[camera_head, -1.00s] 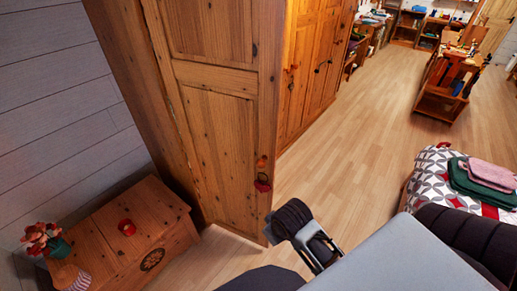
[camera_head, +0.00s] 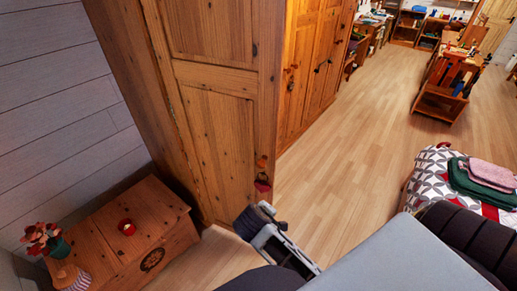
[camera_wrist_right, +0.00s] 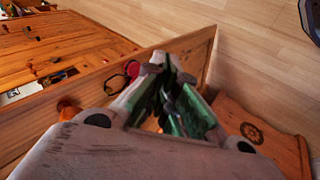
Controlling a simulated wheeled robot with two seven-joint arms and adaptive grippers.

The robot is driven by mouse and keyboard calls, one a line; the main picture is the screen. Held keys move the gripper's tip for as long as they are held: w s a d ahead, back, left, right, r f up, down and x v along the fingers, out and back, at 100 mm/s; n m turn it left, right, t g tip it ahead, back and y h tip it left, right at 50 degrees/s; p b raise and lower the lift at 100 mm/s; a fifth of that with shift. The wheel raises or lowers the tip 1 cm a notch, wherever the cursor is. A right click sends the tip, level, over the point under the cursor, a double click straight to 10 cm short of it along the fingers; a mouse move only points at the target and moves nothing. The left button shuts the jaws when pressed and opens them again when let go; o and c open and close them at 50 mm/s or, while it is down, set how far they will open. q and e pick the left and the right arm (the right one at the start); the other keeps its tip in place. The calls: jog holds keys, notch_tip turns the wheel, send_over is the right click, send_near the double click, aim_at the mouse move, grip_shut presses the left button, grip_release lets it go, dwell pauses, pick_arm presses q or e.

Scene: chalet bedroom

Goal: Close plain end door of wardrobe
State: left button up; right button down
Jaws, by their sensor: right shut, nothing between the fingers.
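The plain end door (camera_head: 216,120) of the wardrobe (camera_head: 118,60) is a knotty pine panelled door. In the head view it stands at an angle to the other doors, its free edge toward the right. An orange knob (camera_head: 262,162) with a dark red tassel (camera_head: 262,183) is near that edge. My right gripper (camera_head: 247,218) is beside the door's lower free corner and hides it. In the right wrist view the closed fingers (camera_wrist_right: 167,62) are empty and close to the door (camera_wrist_right: 190,50); contact cannot be told. My left gripper is not in view.
A bed (camera_head: 440,180) with folded blankets is at right. The floor (camera_head: 350,150) between is clear.

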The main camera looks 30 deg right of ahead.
aim_at(261, 144)
jog(key=w+a+r+n+t+h, duration=0.1)
jog(key=w+a+r+t+h, duration=0.1)
jog(key=w+r+h, duration=0.2)
jog(key=w+a+r+n+t+h, duration=0.2)
jog(key=w+r, duration=0.4)
jog(key=r, duration=0.3)
jog(key=t+h, duration=0.1)
jog(key=h, duration=0.1)
jog(key=shift+a+r+t+h, duration=0.15)
jog(key=shift+a+t+h, duration=0.15)
jog(key=shift+a, duration=0.1)
jog(key=shift+d, duration=0.1)
jog(key=p+x, duration=0.4)
jog(key=x, duration=0.8)
jog(key=shift+w+d+r, duration=0.1)
jog(key=shift+w+d, duration=0.1)
jog(key=shift+d, duration=0.1)
jog(key=shift+w+d, duration=0.3)
jog(key=shift+d, duration=0.15)
jog(key=shift+w+d, duration=0.1)
